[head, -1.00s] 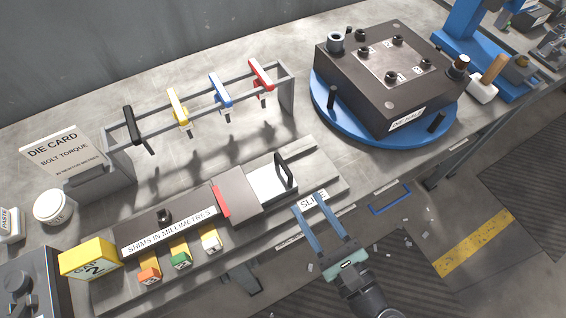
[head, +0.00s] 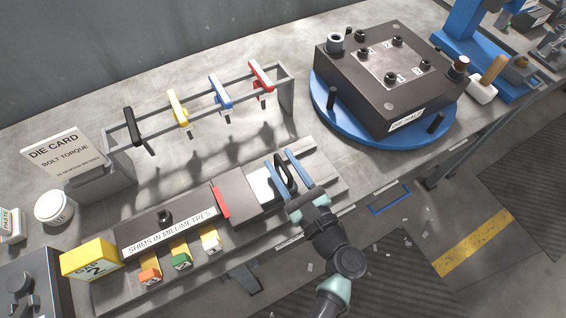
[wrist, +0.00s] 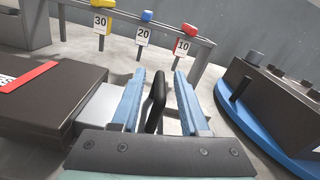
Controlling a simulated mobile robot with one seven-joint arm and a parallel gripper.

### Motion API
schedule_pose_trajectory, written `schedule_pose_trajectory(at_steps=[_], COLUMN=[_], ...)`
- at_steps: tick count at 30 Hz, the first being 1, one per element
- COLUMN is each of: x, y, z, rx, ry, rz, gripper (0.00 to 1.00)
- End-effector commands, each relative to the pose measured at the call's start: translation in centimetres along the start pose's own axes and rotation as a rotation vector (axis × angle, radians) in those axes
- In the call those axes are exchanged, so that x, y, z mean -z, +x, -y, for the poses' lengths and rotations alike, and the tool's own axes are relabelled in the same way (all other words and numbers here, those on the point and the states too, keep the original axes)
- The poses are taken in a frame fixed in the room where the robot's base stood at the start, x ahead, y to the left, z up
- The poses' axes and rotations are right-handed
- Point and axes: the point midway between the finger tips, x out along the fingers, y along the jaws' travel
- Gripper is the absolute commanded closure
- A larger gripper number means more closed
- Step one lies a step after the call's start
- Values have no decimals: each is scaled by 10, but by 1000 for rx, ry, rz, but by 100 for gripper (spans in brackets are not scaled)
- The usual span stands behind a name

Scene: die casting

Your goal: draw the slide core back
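The slide unit lies on the bench, with a dark grey block (head: 238,189) that has a red strip (head: 221,202) across it. A pale slide core (head: 262,185) extends from the block's right side and carries a black upright handle (head: 283,172). My gripper (head: 284,160) is over the core's right end, its two blue fingers on either side of the handle. In the wrist view the handle (wrist: 156,100) stands between the open fingers (wrist: 157,98), with a visible gap on each side. My gripper partly hides the core and the "SLIDE" label.
A rack (head: 200,110) with black, yellow, blue and red hanging tools stands behind. The die half (head: 388,95) sits on a blue round base (head: 335,125) to the right. Shim blocks (head: 180,258) and a yellow gap block (head: 92,258) are at left.

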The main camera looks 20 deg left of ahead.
Motion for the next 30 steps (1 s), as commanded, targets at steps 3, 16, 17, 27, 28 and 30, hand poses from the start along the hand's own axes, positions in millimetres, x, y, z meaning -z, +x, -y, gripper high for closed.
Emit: schedule_pose_trajectory(at_steps=[3,16,17,27,28,30], x=[0,0,0,0,0,0], y=[0,-1,-1,-1,-1,-1], z=[0,0,0,1,1,1], rx=[0,1,1,2,2,2], ry=[0,0,-1,-1,-2,-2], rz=[0,0,0,-1,-1,-1], gripper=[77,100,100,100,100,100])
